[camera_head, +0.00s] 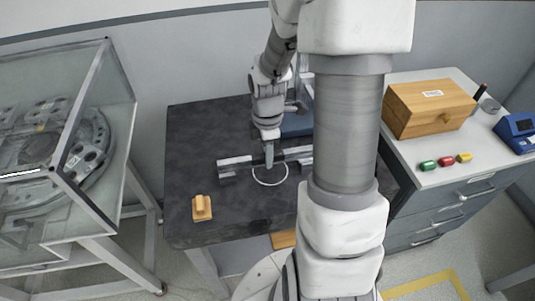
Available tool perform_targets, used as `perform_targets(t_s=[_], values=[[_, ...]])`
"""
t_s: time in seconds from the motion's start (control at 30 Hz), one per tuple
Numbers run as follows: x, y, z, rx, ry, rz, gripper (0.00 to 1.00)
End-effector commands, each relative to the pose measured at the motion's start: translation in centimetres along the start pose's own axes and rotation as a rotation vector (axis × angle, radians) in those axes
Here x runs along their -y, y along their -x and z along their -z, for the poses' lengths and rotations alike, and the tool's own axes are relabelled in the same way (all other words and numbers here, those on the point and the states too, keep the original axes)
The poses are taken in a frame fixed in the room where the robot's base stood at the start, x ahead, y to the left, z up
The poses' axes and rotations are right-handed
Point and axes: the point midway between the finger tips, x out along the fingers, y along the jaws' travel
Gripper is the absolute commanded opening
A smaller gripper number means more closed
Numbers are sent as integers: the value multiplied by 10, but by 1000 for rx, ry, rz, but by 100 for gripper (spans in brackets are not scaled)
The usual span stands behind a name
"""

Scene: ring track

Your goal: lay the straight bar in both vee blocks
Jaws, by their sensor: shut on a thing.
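My gripper (269,160) reaches down over the dark table and is shut on a straight grey bar (237,160). The bar lies roughly left to right, with one end on each side of my gripper. Darker block shapes (227,173) show under the bar near its left end, and something similar shows near its right end. These may be the vee blocks. I cannot tell whether the bar touches them or is held above them. My fingertips hide the middle of the bar.
A white ring mark (271,183) is on the dark tabletop (200,140) below my gripper. A yellow wooden block (202,208) sits front left. A glass case (60,130) stands left. A white cabinet (440,178) on the right bears a wooden box (428,106).

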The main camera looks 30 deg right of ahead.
Motion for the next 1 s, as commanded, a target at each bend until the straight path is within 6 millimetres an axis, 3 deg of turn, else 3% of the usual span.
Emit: perform_targets(t_s=[0.27,0.3,0.47,0.77,1.0], values=[[-1,-8,0,0,0,-2,0],[0,-8,0,0,0,-1,32],[0,-8,0,0,0,-1,58],[0,-6,0,0,0,-1,58],[-1,26,-1,1,-2,-6,58]])
